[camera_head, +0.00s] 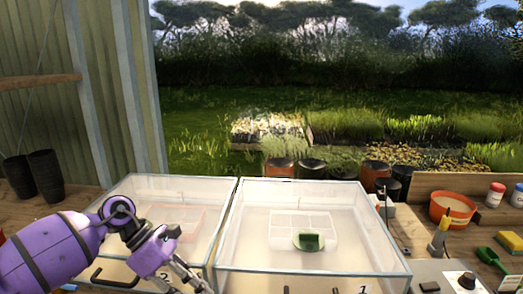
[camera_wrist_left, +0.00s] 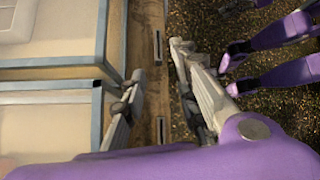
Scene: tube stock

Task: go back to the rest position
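My left gripper (camera_head: 186,272) is at the front edge of the left clear-walled box (camera_head: 130,180), over its lower right corner in the head view. In the left wrist view the two grey fingers of this gripper (camera_wrist_left: 156,78) stand apart with nothing between them. Wood and dark ground show through the gap. My right gripper is not seen in the head view, and I cannot identify it in the left wrist view.
A orange pot (camera_head: 440,210), a green brush (camera_head: 490,258) and a control knob (camera_head: 466,281) are at right. Black pots (camera_head: 45,175) stand at left.

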